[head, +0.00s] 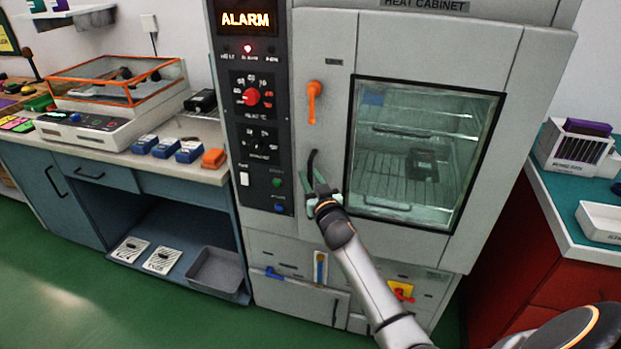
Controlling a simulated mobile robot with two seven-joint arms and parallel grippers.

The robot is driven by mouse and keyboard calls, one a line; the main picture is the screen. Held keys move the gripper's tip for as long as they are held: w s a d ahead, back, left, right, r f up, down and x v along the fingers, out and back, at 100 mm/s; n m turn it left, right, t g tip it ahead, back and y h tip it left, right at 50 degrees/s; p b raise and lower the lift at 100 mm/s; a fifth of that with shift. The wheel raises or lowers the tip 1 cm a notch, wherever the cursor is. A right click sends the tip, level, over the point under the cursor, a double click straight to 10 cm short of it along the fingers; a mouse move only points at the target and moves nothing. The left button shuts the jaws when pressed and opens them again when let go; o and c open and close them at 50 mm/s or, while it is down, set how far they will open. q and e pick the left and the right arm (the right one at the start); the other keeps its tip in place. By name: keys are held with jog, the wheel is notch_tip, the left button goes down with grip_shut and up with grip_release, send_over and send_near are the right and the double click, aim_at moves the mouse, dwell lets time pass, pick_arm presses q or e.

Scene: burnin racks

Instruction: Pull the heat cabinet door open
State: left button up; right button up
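The heat cabinet door (433,50) is a light grey panel with a dark-framed window (423,150). It looks closed, or nearly so. Its black curved handle (312,160) is on the left side of the door, below an orange latch lever (314,100) that points down. My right gripper (314,181) is at the handle, with its greenish fingers on either side of the lower part. The fingers hide that part, and I cannot tell whether they press on it. Wire shelves and a dark object show through the glass. My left gripper is not in view.
A control panel (261,132) with a lit ALARM sign stands left of the door. A blue bench (110,182) with instruments is at the left. A red cabinet with a teal top (563,215) stands close at the right. Green floor is free at the lower left.

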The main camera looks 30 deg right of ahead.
grip_shut()
dwell(1.3)
